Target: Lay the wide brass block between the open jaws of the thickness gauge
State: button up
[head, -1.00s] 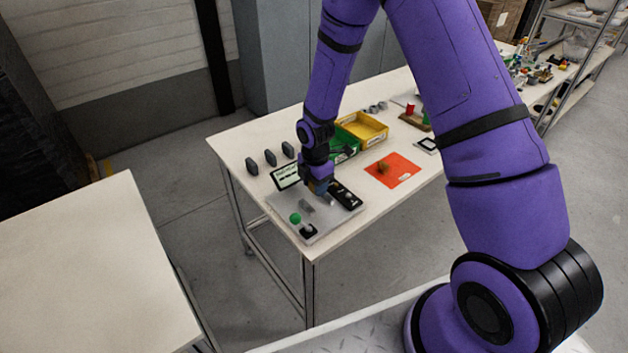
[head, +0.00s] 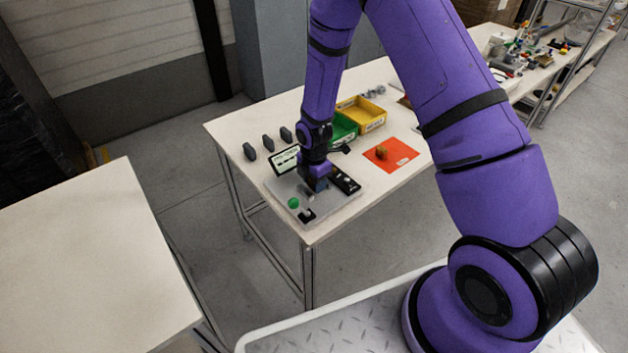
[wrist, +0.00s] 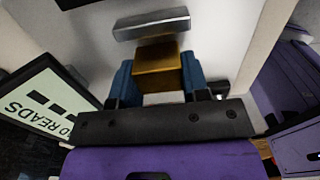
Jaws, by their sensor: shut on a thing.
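My gripper (head: 318,188) is over the grey base plate (head: 335,207) of the thickness gauge in the head view. In the wrist view its two blue fingers (wrist: 157,82) are shut on the wide brass block (wrist: 157,68), one finger on each side. A silver metal bar (wrist: 152,22), which looks like a gauge jaw, lies just beyond the block. I cannot tell whether block and bar touch. The gauge has a green knob (head: 293,203) at the plate's left front and a lit display (head: 285,160) behind. My gripper hides the jaw area in the head view.
An orange mat (head: 402,156) with a small brass-coloured piece (head: 381,152) lies right of the gauge. Green (head: 343,128) and yellow (head: 362,114) bins stand behind. A black device (head: 346,180) sits close right of my gripper. Several dark upright pieces (head: 268,143) stand at the back left.

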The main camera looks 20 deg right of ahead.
jog(key=shift+f, duration=0.45)
jog(key=o, duration=1.1)
jog(key=shift+o, duration=0.2)
notch_tip(320, 180, up, 11)
jog(key=shift+r, duration=0.1)
jog(key=s+d+r+m+t, duration=0.1)
jog(key=s+d+r+m, duration=0.15)
jog(key=r, duration=0.55)
jog(key=s+d+r+m+t, duration=0.1)
jog(key=s+r+m, duration=0.25)
jog(key=r, duration=0.45)
jog(key=s+d+r+m+t, duration=0.1)
jog(key=s+r+m, duration=0.25)
jog(key=r, duration=0.55)
jog(key=s+d+r+m+t, duration=0.1)
jog(key=s+r+m, duration=0.4)
jog(key=s, duration=0.5)
jog(key=s+d+r+m+t, duration=0.1)
jog(key=s+r+m, duration=0.5)
jog(key=s, duration=0.3)
jog(key=shift+s+d+m, duration=0.35)
jog(key=shift+d+m, duration=0.05)
jog(key=shift+m, duration=0.15)
